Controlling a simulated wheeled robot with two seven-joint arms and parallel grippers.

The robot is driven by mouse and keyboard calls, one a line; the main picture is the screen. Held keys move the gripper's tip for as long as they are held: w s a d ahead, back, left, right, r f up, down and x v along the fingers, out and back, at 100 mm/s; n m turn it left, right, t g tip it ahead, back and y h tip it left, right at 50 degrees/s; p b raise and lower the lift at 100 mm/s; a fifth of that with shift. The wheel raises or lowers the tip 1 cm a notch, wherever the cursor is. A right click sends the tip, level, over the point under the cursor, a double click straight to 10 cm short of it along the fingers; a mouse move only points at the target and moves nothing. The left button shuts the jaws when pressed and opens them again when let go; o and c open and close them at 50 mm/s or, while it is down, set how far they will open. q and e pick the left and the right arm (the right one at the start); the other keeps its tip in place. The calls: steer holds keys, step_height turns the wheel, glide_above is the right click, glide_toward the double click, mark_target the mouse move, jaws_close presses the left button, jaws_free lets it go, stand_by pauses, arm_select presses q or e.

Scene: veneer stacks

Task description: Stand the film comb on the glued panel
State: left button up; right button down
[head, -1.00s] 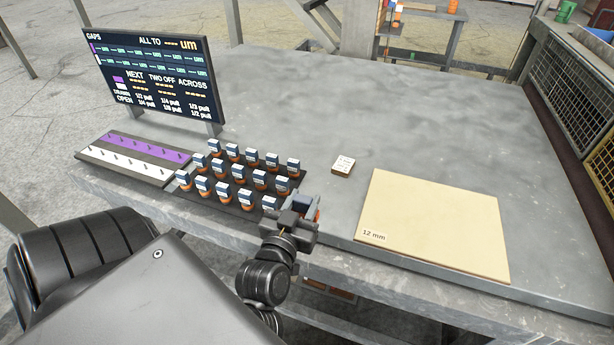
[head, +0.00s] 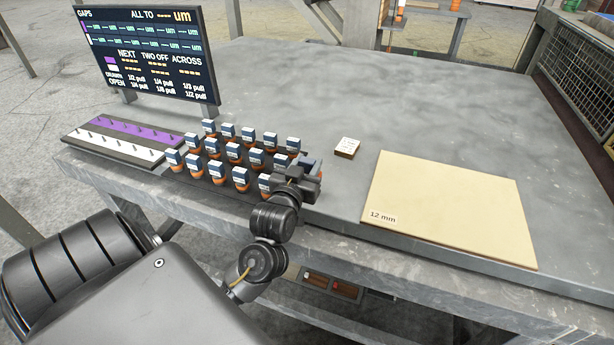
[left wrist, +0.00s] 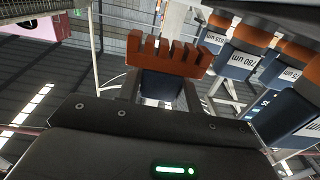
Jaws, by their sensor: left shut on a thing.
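My left gripper (head: 304,180) is shut on a film comb, at the right end of the rows of combs in the head view. The held comb (left wrist: 168,54) shows its orange toothed edge in the left wrist view; its dark blue body is between the fingers. In the head view the gripper mostly hides it. The glued panel (head: 450,212) is a flat, pale board marked "12 mm", lying on the bench to the right, apart from the gripper. Its top is bare. My right gripper is not in view.
Several other blue and orange combs (head: 234,152) stand in rows left of the gripper. A small white-topped block (head: 347,147) lies between them and the panel. A purple and white pegged board (head: 125,138) and a display (head: 150,55) are at left. The bench's back is clear.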

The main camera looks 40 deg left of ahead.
mark_target(307, 172)
arm_select(q)
steer(key=shift+w+a+f, duration=0.1)
steer(key=shift+w+f, duration=0.1)
steer(key=shift+f, duration=0.05)
steer(key=f, duration=0.2)
steer(key=f+p, duration=0.1)
steer(key=shift+w+a, duration=0.25)
steer(key=shift+a, duration=0.05)
steer(key=shift+f, duration=0.25)
steer(key=shift+d, duration=0.1)
steer(key=shift+f, duration=0.15)
steer(key=o, duration=1.1)
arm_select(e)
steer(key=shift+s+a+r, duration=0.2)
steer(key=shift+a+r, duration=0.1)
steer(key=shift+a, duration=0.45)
